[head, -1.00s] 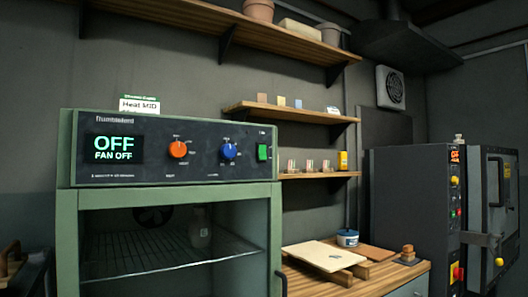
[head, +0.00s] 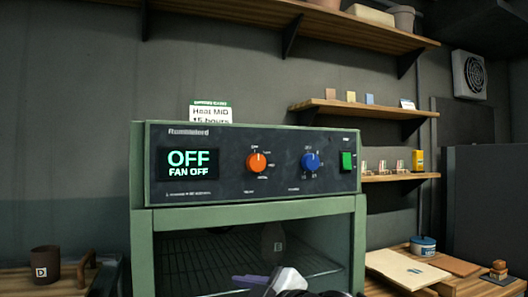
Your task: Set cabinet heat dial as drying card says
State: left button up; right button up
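The green drying cabinet (head: 345,232) stands ahead, with a dark control panel across its top. The drying card (head: 211,112) stands on top of it and reads "Heat MID" and what looks like "15 hours". The display (head: 188,164) reads "OFF" and "FAN OFF". An orange dial (head: 257,162) sits mid-panel, with a white mark pointing about upward. A blue dial (head: 311,161) is to its right. The dial labels are too small to read. My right gripper (head: 262,280) shows partly at the bottom edge, below the panel and apart from the dials; its finger opening is unclear. My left gripper is out of view.
A green switch (head: 347,160) is right of the blue dial. The cabinet's wire rack (head: 200,262) holds a pale vessel (head: 273,240). A wooden bench (head: 430,284) with boards is at right. A dark mug (head: 45,262) stands at left. Space before the panel is clear.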

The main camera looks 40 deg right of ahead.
jog(key=s+d+r+n+t+h+p, duration=0.1)
jog(key=s+d+r, duration=0.1)
jog(key=r, duration=0.6)
jog(key=s+d+r+t, duration=0.1)
jog(key=s+r, duration=0.1)
jog(key=r, duration=0.6)
jog(key=t+h+p, duration=0.1)
jog(key=h, duration=0.1)
send_near(259, 163)
jog(key=w+p, duration=0.1)
jog(key=w, duration=0.2)
jog(key=w+p, duration=0.1)
jog(key=w, duration=0.2)
jog(key=shift+w+d, duration=0.25)
jog(key=shift+w, duration=0.75)
jog(key=c, duration=1)
jog(key=shift+c, duration=0.2)
